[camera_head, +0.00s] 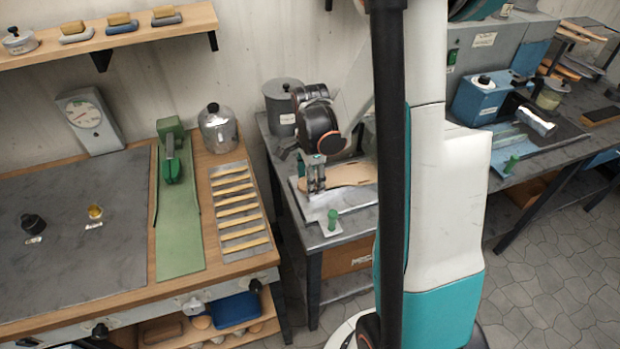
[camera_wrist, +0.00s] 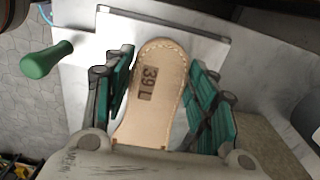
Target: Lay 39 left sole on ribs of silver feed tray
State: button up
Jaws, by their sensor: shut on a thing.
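The tan sole marked 39 L (camera_wrist: 148,100) lies between the green pads of my gripper (camera_wrist: 160,68) in the wrist view, its stitched rounded end pointing up in the picture. My gripper (camera_head: 316,187) is shut on the sole's sides. In the head view the sole (camera_head: 348,174) stretches right from the fingers, low over the bench at the back. A silver tray (camera_head: 350,199) with a green knob (camera_head: 332,218) is under and beside it; the tray's raised rim (camera_wrist: 165,21) shows beyond the sole. I cannot tell whether the sole touches it, and its ribs are not clearly visible.
A metal rack with several pale slats (camera_head: 238,250) lies on the left table, by a green strip (camera_head: 182,235). A grey canister (camera_head: 284,108) stands behind my gripper. Another bench with a blue machine (camera_head: 478,100) is at right. The floor (camera_head: 545,270) there is clear.

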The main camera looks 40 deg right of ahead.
jog(key=shift+f+b, duration=0.25)
jog(key=shift+b, duration=0.05)
jog(key=o, duration=1.2)
jog(key=shift+r, duration=0.1)
notch_tip(320, 180, up, 12)
